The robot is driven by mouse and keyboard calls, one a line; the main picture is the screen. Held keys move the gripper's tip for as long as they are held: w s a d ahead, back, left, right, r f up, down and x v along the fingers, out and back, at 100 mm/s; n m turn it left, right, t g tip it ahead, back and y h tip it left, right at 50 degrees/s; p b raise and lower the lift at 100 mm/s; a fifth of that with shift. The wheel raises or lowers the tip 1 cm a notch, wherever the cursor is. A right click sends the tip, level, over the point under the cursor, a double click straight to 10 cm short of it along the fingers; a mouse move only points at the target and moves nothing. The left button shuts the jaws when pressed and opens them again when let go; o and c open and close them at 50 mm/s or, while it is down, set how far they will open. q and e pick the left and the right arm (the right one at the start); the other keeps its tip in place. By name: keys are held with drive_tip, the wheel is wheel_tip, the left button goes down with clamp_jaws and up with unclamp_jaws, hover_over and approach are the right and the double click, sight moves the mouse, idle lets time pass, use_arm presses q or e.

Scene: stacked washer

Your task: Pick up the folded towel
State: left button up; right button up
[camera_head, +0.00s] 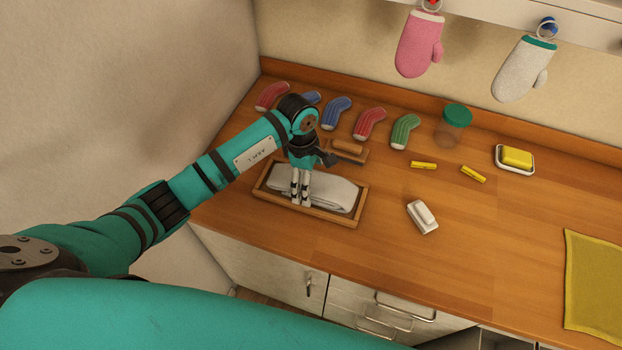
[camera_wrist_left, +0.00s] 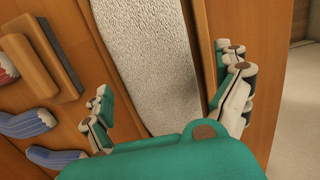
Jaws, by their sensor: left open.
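The folded towel (camera_head: 333,192) is light grey and lies in a shallow wooden tray (camera_head: 335,218) at the left of the counter. It also shows in the left wrist view (camera_wrist_left: 150,60), between the tray's long walls. My left gripper (camera_head: 300,203) is over the towel, pointing down. In the left wrist view my left gripper (camera_wrist_left: 170,100) is open, one finger toward each long side of the tray, with nothing held between them. Whether the fingertips touch the towel cannot be told. My right gripper is not in view.
Behind the tray are a brush (camera_head: 347,148) and several socks, including a green one (camera_head: 405,131). A white soap-like block (camera_head: 423,217) sits to the right. A jar (camera_head: 453,123), yellow pegs (camera_head: 423,165) and a sponge dish (camera_head: 515,159) stand farther right. A yellow cloth (camera_head: 596,285) lies right.

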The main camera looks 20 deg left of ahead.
use_arm(q)
drive_tip(key=shift+f, duration=0.65)
drive_tip(key=c, duration=1.2)
drive_tip(key=shift+o, duration=0.2)
drive_tip(key=shift+r, duration=0.1)
